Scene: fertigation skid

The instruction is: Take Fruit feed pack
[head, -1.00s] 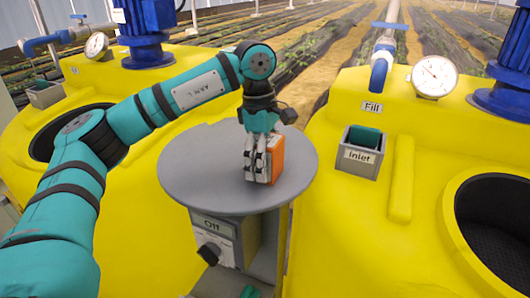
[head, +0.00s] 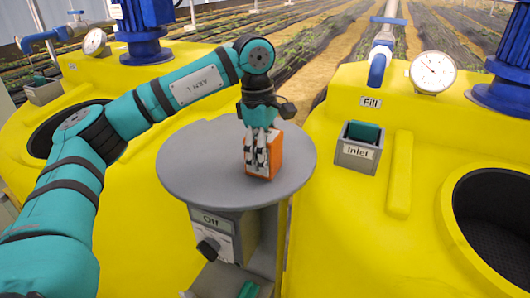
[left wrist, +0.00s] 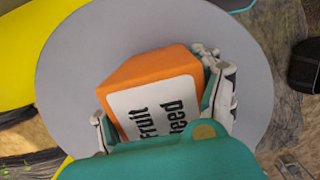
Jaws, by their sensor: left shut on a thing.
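The Fruit feed pack (head: 276,155) is an orange box with a white label. It is upright at the right part of the round grey table (head: 195,170). My left gripper (head: 257,158) comes down from above and is shut on the pack. In the left wrist view the pack (left wrist: 150,72) shows its "Fruit Feed" label between the two fingers (left wrist: 165,115). I cannot tell whether its base touches the table. My right gripper is not in view.
Yellow tanks stand on both sides, the right one with an open dark hatch (head: 495,215), an "Inlet" box (head: 358,150) and a gauge (head: 433,72). A control box marked "Off" (head: 212,222) with a black knob (head: 208,248) sits below the table.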

